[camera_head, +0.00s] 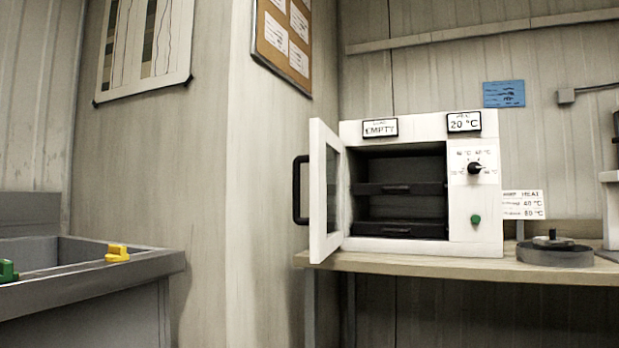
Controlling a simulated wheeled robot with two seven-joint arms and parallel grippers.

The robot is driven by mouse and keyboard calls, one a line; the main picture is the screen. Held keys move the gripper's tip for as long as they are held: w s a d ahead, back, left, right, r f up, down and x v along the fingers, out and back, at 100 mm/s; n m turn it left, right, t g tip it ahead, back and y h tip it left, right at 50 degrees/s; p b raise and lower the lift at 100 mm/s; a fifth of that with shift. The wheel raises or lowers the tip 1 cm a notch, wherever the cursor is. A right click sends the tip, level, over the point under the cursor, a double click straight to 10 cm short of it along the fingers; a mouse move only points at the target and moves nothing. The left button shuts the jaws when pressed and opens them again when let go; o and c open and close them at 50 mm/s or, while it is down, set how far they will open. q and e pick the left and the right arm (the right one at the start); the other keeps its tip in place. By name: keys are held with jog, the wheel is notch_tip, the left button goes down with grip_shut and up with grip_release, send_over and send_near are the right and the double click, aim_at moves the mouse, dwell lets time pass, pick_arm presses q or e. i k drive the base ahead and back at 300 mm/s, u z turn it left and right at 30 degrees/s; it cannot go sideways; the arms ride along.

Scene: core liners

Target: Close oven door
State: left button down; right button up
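A white oven (474,205) stands on a wooden bench. Its door (319,215) is hinged on the left and stands wide open, swung out toward me. The door has a window and a black handle (297,190) on its left-hand outer side. Inside the dark cavity are two black shelves or trays (398,229), one above the other. The labels on top read "EMPTY" (380,128) and "20 °C" (464,122). A black knob (475,168) and a green button (476,219) are on the right panel. Neither gripper is in view.
The wooden bench (420,264) carries a round dark dish (554,253) right of the oven. A metal sink (110,272) with yellow (117,253) and green (8,270) items is at left. A wall corner (245,200) stands just left of the door. The space before the oven is clear.

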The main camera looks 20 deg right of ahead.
aim_at(322, 245)
jog(key=z, duration=0.85)
jog(key=i, duration=1.6)
jog(key=u, duration=0.05)
